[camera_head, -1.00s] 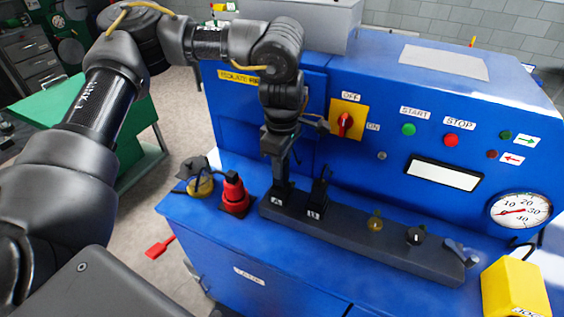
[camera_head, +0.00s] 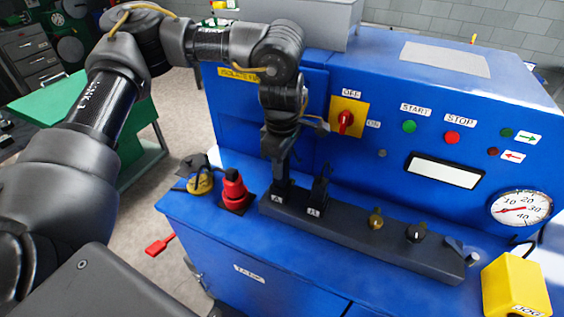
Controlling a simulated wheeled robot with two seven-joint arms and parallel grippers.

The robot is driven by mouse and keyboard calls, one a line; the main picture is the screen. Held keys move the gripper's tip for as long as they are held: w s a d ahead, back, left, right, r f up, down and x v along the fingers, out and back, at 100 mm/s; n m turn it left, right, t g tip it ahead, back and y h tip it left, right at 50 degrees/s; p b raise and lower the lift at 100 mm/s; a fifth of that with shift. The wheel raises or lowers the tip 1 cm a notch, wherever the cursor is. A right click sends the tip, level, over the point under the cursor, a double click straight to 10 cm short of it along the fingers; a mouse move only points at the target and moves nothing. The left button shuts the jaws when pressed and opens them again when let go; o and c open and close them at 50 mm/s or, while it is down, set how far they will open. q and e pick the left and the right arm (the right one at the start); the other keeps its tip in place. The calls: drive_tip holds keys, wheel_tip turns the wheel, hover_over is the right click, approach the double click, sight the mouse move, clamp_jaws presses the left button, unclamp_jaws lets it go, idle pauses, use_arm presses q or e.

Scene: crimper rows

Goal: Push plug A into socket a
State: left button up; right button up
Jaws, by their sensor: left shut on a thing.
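My left gripper (camera_head: 280,176) points down over the left end of a long dark rail (camera_head: 355,231) on the blue bench. It is shut on a dark plug (camera_head: 281,187), taken to be plug A, mostly hidden by the fingers. The plug stands upright at the rail's left end, by a small white label (camera_head: 277,199). The socket under it is hidden, so I cannot tell how deep the plug sits. A second dark upright plug (camera_head: 320,188) stands just right, by another label. My right gripper is not in view.
Left of the rail are a red connector (camera_head: 234,189) and a yellow round piece (camera_head: 200,183) with a black cable. Farther right on the rail are a brass fitting (camera_head: 376,219) and a black knob (camera_head: 415,233). A yellow box (camera_head: 515,286) stands front right. The blue control panel rises close behind.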

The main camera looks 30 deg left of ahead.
use_arm(q)
drive_tip(key=shift+f+b, duration=0.6)
drive_tip(key=shift+f, duration=0.5)
drive_tip(key=o, duration=1.2)
drive_tip(key=shift+c, duration=0.2)
drive_tip(key=shift+r, duration=0.1)
drive_tip(key=shift+r, duration=0.4)
wheel_tip(320, 180, up, 10)
drive_tip(key=shift+f+b, duration=0.1)
drive_tip(key=shift+b, duration=1.05)
